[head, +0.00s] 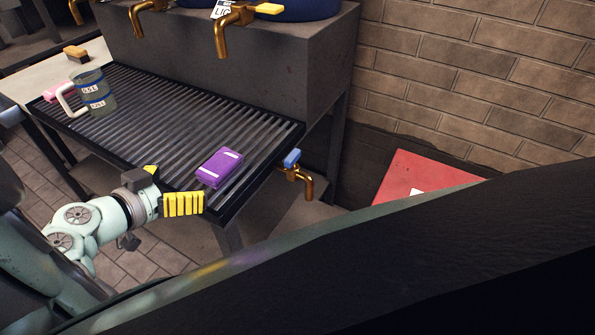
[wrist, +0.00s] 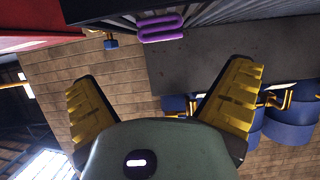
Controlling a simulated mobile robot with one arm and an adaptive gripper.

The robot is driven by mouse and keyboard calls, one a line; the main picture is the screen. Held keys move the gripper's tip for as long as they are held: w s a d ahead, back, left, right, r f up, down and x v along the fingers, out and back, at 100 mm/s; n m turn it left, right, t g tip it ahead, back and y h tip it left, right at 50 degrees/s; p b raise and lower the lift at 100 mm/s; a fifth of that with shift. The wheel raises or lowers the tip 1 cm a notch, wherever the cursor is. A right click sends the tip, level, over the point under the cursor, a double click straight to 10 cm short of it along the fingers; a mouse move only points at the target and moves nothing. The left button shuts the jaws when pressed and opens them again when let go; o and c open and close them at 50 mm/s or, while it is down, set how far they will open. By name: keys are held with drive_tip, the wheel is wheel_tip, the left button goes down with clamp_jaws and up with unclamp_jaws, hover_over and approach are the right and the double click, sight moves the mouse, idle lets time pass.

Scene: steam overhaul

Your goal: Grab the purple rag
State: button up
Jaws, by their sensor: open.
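The purple rag (head: 220,168) is a folded block with pale stripes. It lies on the black slatted grate near its front right corner in the head view. It also shows in the wrist view (wrist: 161,29) at the top middle, beyond the fingers. My gripper (head: 178,190) has yellow ribbed fingers and is at the grate's front edge, to the left of and nearer than the rag, apart from it. In the wrist view my gripper (wrist: 165,95) has its two fingers spread wide with nothing between them.
Brass taps (head: 222,35) overhang the back. A blue-handled tap (head: 297,175) is by the right edge, with a red box (head: 425,178) farther right.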

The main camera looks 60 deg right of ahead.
sight(213, 168)
drive_tip(key=shift+p+x, duration=0.75)
drive_tip(key=shift+x, duration=3.95)
drive_tip(key=c, duration=1.2)
drive_tip(key=shift+c, duration=0.2)
